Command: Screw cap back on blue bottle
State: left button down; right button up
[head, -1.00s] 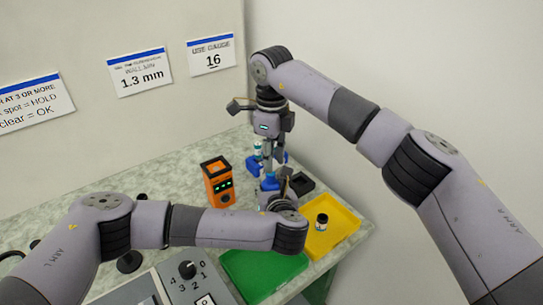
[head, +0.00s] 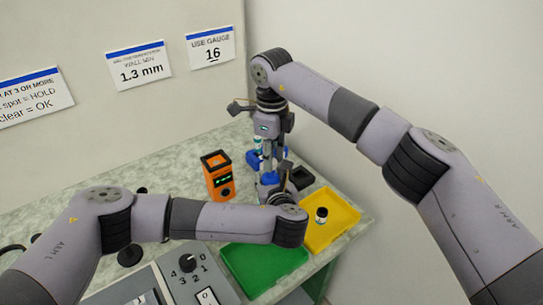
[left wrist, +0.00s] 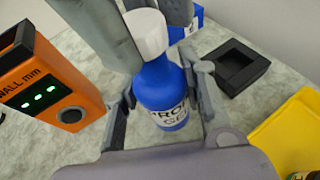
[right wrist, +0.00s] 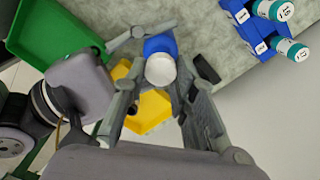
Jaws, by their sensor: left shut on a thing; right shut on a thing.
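The blue bottle (left wrist: 163,95) stands upright on the counter with lettering on its front. My left gripper (left wrist: 163,86) is shut around its body. The white cap (left wrist: 147,33) sits at the bottle's top; it also shows from above in the right wrist view (right wrist: 161,70). My right gripper (right wrist: 158,78) points down from above and is shut on the cap, with a finger on each side. Whether the cap's thread is engaged is hidden. In the head view, the left arm and gripper partly hide the bottle (head: 269,178).
An orange wall gauge (head: 218,177) stands left of the bottle. A black holder (left wrist: 236,68) and a yellow tray (head: 345,212) with a small dark bottle (head: 321,215) lie right. A green tray (head: 240,260) is in front. A blue rack (right wrist: 247,25) holding teal-and-white rods is close behind.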

jog(key=shift+f, duration=0.6)
